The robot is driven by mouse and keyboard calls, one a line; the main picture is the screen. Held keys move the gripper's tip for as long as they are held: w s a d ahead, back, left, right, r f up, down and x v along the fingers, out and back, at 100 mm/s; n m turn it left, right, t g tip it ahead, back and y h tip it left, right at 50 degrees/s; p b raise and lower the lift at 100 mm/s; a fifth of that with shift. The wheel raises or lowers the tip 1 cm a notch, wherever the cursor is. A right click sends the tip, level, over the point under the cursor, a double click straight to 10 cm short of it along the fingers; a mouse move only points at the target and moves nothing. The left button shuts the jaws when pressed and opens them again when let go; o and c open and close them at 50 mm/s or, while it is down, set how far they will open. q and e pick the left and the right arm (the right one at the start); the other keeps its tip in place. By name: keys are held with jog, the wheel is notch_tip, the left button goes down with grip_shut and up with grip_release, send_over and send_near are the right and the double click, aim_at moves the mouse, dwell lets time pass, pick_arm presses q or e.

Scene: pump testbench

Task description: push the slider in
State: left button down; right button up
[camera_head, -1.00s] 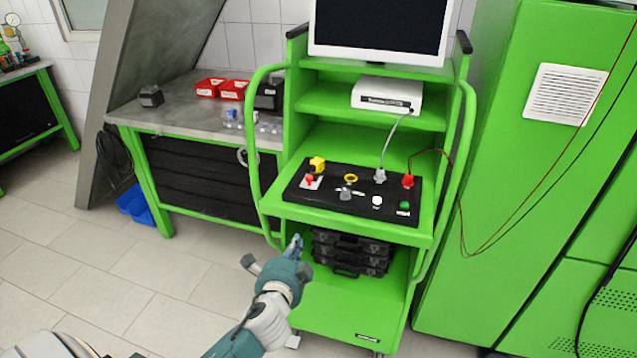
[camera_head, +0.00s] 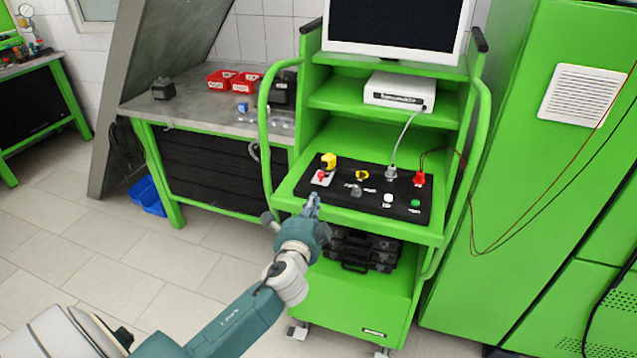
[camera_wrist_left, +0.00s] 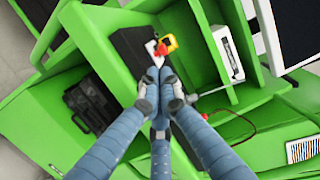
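The black control panel (camera_head: 400,188) lies on the green cart's shelf. I cannot tell for sure which of its parts is the slider. A red knob on a white plate (camera_head: 321,177) sits at its left end, beside a yellow part (camera_head: 329,161). A grey knob (camera_head: 356,190) sits near the middle front. My left gripper (camera_head: 312,200) is at the shelf's front edge, just below the white plate in the picture. In the left wrist view its fingers (camera_wrist_left: 157,77) are together and empty, pointing at the red knob (camera_wrist_left: 161,49) and partly covering the panel. My right gripper is not in view.
The panel also bears a yellow ring (camera_head: 362,174), a red plug (camera_head: 419,178), a white button (camera_head: 388,198) and a green button (camera_head: 415,203). Green cart rails (camera_head: 265,140) rise at both sides. Black cases (camera_head: 365,250) stand below the shelf.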

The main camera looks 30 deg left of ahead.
aim_at(322, 178)
pick_arm(q)
jog(key=p+x, duration=0.1)
jog(key=x, duration=0.7)
jog(key=shift+w+a, duration=0.1)
jog(key=shift+w, duration=0.3)
jog(key=x, duration=0.1)
jog(key=b+x, duration=0.1)
jog(key=x, duration=0.1)
jog(key=shift+d+r, duration=0.1)
jog(key=shift+d, duration=0.1)
jog(key=shift+w+a, duration=0.1)
jog(key=shift+w, duration=0.3)
jog(key=shift+s+r, duration=0.1)
jog(key=shift+r, duration=0.1)
